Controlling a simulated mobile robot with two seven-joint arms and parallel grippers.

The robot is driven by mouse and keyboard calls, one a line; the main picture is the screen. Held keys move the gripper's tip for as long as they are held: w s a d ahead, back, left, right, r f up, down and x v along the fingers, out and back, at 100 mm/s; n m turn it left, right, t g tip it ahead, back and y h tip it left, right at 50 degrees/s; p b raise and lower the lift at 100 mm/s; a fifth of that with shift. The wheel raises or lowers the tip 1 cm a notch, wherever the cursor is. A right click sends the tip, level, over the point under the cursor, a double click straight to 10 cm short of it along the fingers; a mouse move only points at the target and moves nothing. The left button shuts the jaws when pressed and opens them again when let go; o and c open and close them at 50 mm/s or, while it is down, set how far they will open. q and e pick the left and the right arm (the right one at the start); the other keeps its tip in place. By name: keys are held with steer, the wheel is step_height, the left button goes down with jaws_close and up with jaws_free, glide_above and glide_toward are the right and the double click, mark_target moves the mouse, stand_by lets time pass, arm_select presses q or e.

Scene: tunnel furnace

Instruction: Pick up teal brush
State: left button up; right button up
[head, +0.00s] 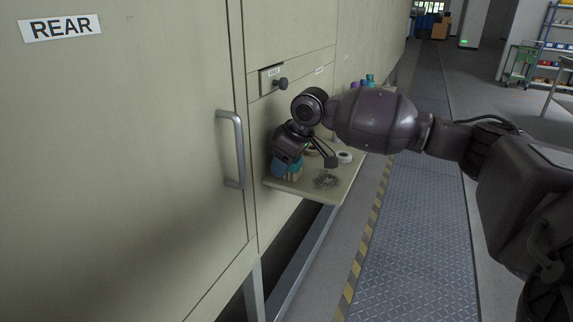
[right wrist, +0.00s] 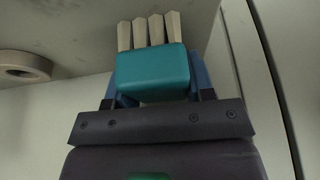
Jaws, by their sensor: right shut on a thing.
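The teal brush (right wrist: 152,72) has a teal block and pale bristle tufts. In the right wrist view it sits between the blue fingers of my right gripper (right wrist: 155,88), which is shut on it. In the head view my right gripper (head: 288,163) is low over the left end of a small shelf (head: 345,184), close to the cabinet wall, and the brush (head: 296,170) is mostly hidden by it. I cannot tell whether the brush touches the shelf. My left gripper is not in view.
A white tape roll (head: 344,157) and a dark wiry tangle (head: 326,181) lie on the shelf. Purple and teal bottles (head: 369,80) stand farther back. The floor walkway right of the shelf is clear.

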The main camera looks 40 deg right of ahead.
steer(key=shift+s+r+p, duration=0.15)
steer(key=shift+r+p, duration=0.2)
steer(key=shift+r, duration=0.2)
step_height(320, 180, up, 6)
steer(key=shift+r+p, duration=0.25)
steer(key=shift+p, duration=0.8)
steer(key=shift+s+d+f, duration=0.1)
steer(key=shift+s+d, duration=0.1)
steer(key=shift+s, duration=0.15)
steer(key=shift+s+d, duration=0.15)
steer(key=shift+s, duration=0.25)
steer(key=shift+s+d+p, duration=0.2)
steer(key=shift+s+p, duration=0.1)
steer(key=shift+p, duration=0.1)
arm_select(q)
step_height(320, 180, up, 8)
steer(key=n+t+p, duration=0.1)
steer(key=p, duration=0.6)
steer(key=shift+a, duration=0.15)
arm_select(e)
steer(key=s+d, duration=0.3)
steer(key=s, duration=0.5)
steer(key=s+d, duration=0.3)
steer(key=s, duration=0.5)
steer(key=shift+d+f, duration=0.2)
steer(key=shift+d, duration=0.1)
